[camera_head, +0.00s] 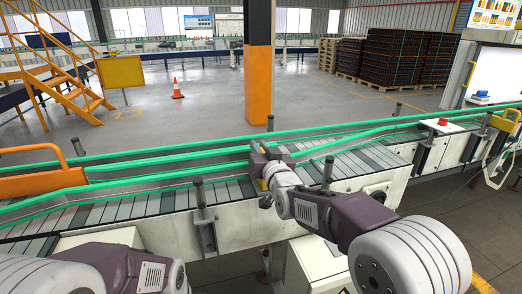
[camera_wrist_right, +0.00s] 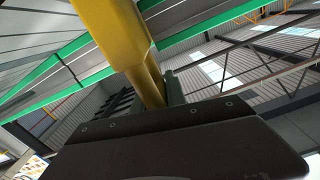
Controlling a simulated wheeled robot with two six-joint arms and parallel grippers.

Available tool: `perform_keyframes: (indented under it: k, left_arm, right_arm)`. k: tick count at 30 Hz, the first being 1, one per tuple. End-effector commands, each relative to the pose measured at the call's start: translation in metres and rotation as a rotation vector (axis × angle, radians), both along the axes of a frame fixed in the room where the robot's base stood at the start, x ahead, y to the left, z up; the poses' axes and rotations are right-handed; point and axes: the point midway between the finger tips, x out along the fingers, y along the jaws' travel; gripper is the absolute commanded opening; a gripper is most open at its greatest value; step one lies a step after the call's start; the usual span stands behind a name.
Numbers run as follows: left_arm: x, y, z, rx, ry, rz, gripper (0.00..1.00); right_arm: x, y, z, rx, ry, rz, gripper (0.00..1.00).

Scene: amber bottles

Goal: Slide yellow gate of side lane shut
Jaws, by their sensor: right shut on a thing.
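My right gripper (camera_head: 266,172) is at the near green guide rail of the conveyor, in the middle of the head view. It is shut on the yellow gate, mostly hidden behind the gripper there. In the right wrist view a thick yellow bar of the gate (camera_wrist_right: 122,38) comes down from the top to the dark gripper (camera_wrist_right: 165,108). The gripper hides its lower end. How far the gate stands open cannot be told. My left arm shows at the bottom left, but its gripper is not in view.
The slatted conveyor (camera_head: 130,208) with green rails runs across the front. An orange tubular frame (camera_head: 40,183) stands at its left, and a yellow bracket (camera_head: 503,122) is at the far right. An orange-and-grey column (camera_head: 258,85) rises behind. Dark posts (camera_head: 328,172) stand along the near edge.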

Motion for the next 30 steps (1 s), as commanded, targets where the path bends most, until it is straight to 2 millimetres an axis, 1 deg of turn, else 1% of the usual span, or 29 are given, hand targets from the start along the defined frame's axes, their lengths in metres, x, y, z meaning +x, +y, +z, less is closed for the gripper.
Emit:
perform_keyframes:
  k: [2,3,5,13,16,17,24,27,30]
  left_arm:
    - [0.000,0.000,0.000,0.000,0.000,0.000,0.36]
    - [0.000,0.000,0.000,0.000,0.000,0.000,0.36]
    - [0.000,0.000,0.000,0.000,0.000,0.000,0.36]
    - [0.000,0.000,0.000,0.000,0.000,0.000,0.36]
    - [0.000,0.000,-0.002,0.000,0.000,0.000,0.36]
    - [0.000,0.000,-0.003,0.000,0.000,0.000,0.36]
    - [0.000,0.000,-0.010,0.000,0.000,0.000,0.36]
    - [0.000,0.000,-0.011,0.000,0.000,0.000,0.36]
    - [0.000,0.000,-0.011,0.000,0.000,0.000,0.36]
  right_arm:
    - [0.000,0.001,0.002,0.003,-0.005,0.002,0.00]
    - [0.000,0.001,0.002,0.003,-0.005,0.002,0.20]
    - [0.000,0.001,0.002,0.002,-0.004,0.002,0.36]
    - [0.000,0.000,0.001,0.002,-0.002,0.001,0.36]
    - [-0.007,-0.002,0.001,0.002,-0.002,0.001,0.36]
    - [-0.011,-0.003,0.001,0.002,-0.003,0.001,0.36]
    - [-0.061,-0.019,0.000,0.001,-0.004,0.002,0.36]
    - [-0.076,-0.024,0.001,0.001,-0.004,0.002,0.36]
    - [-0.084,-0.027,0.001,0.001,-0.003,0.001,0.36]
